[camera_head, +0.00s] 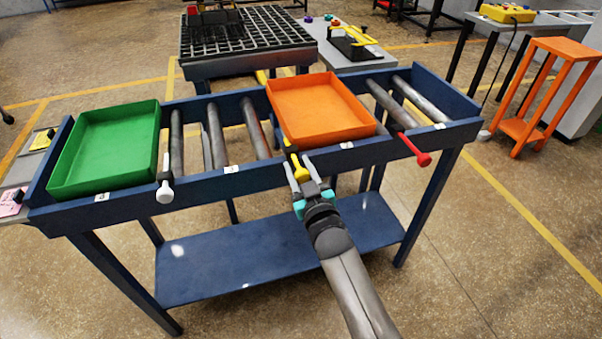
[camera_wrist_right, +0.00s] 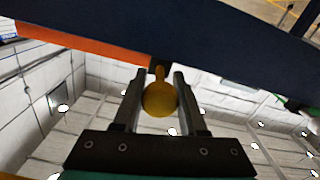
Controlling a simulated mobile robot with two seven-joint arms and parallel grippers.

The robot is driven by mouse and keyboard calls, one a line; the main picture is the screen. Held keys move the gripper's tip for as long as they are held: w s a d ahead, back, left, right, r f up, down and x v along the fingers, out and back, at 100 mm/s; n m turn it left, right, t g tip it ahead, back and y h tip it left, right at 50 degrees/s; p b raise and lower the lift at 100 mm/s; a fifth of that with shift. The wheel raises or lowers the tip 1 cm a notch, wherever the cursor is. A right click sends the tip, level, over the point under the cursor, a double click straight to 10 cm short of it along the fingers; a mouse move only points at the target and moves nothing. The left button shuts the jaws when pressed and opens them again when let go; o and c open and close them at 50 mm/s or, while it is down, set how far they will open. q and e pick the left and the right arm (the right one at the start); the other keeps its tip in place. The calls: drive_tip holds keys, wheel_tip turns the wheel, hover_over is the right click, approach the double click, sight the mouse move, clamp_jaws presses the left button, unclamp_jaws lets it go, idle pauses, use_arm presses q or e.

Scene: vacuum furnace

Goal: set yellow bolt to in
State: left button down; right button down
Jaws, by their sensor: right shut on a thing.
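The yellow bolt (camera_head: 299,171) sticks out of the front rail of the blue roller stand (camera_head: 215,184), below the orange tray. My right gripper (camera_head: 300,178) is at the bolt, its two fingers on either side of the yellow head. How far the bolt goes into the rail is hard to tell. My left gripper is not in view.
The orange tray (camera_head: 367,131) sits on the rollers behind the yellow bolt, and a green tray (camera_head: 57,163) is at the left. A white bolt (camera_head: 165,190) and a red bolt (camera_head: 418,153) also stick out of the front rail. The floor in front is clear.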

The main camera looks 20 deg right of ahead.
drive_tip(key=shift+w+f, duration=0.1)
drive_tip(key=shift+w, duration=0.1)
drive_tip(key=shift+s, duration=0.25)
drive_tip(key=shift+c, duration=2.2)
unclamp_jaws()
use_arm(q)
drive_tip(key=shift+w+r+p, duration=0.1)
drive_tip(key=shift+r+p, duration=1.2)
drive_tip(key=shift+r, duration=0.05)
use_arm(e)
drive_tip(key=s, duration=1.5)
drive_tip(key=shift+d, duration=0.3)
drive_tip(key=shift+s, duration=0.1)
